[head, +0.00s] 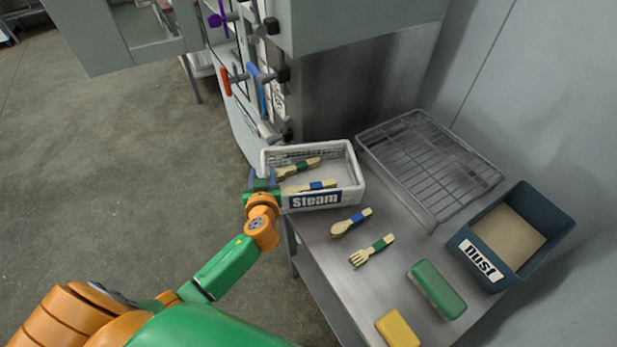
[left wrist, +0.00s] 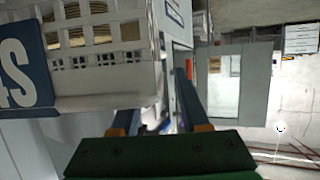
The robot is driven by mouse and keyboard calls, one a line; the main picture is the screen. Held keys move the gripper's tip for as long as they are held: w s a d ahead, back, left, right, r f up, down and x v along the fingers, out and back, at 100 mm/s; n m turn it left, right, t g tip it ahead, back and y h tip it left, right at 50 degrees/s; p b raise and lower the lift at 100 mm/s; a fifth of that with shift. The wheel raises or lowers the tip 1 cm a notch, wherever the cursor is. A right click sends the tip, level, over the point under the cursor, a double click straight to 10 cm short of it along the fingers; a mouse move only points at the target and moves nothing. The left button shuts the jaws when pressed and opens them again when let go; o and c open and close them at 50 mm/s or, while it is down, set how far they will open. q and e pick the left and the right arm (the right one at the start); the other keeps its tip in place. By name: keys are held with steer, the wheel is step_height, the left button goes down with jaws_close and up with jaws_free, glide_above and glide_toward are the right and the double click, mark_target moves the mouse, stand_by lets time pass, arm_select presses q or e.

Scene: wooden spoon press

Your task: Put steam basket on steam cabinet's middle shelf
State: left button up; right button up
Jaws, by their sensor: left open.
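The white steam basket (head: 356,174), labelled "Steam", stands on the metal table at its far left end. Wooden utensils with green (head: 300,167) and blue (head: 316,186) bands lie in it. My left gripper (head: 262,180) is open at the basket's left end, near the front corner. In the left wrist view, the basket's slotted wall (left wrist: 100,78) fills the left side and hides part of one finger; the other finger (left wrist: 190,95) shows right of it. I cannot tell whether the wall lies between the fingers. The middle shelf cannot be made out. My right gripper is not in view.
A grey cabinet-like unit (head: 365,22) with coloured handles stands behind the table. A wire rack (head: 430,165) lies right of the basket.

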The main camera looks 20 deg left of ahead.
arm_select(q)
steer(key=shift+w+a+f, duration=0.2)
steer(key=shift+w, duration=0.35)
steer(key=shift+c, duration=0.2)
jaws_close()
stand_by(0.9)
